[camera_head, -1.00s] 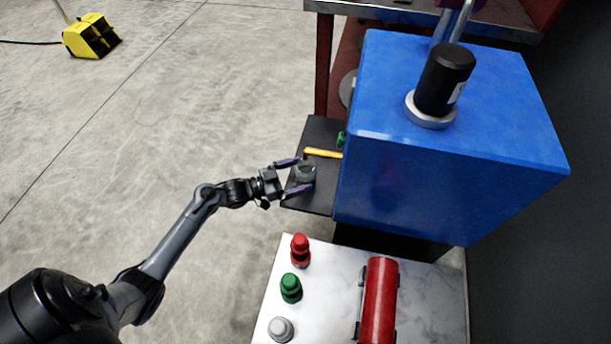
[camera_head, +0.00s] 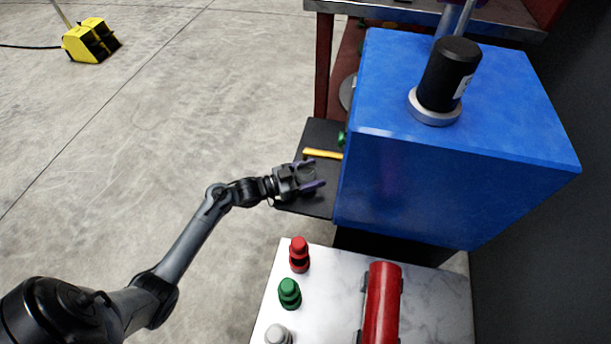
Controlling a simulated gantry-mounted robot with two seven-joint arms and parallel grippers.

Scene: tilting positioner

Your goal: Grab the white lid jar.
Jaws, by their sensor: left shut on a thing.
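My left gripper (camera_head: 314,176) is over the dark shelf beside the blue box, its purple-tipped fingers pointing right. It is shut on a small dark grey object (camera_head: 306,174), mostly hidden by the fingers; I cannot tell its lid colour. A jar with a whitish-grey lid (camera_head: 278,334) stands on the marble-topped table at the bottom edge, partly cut off, well apart from the gripper. A green jar (camera_head: 290,293) and a red jar (camera_head: 299,254) stand behind it in a row. My right gripper is not in view.
The large blue box (camera_head: 450,140) bears a black cylinder (camera_head: 448,75) and stands right of the shelf (camera_head: 318,135). A yellow bar (camera_head: 322,154) and a green item (camera_head: 342,138) are on the shelf. A red cylinder (camera_head: 382,300) lies on the marble table (camera_head: 430,300).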

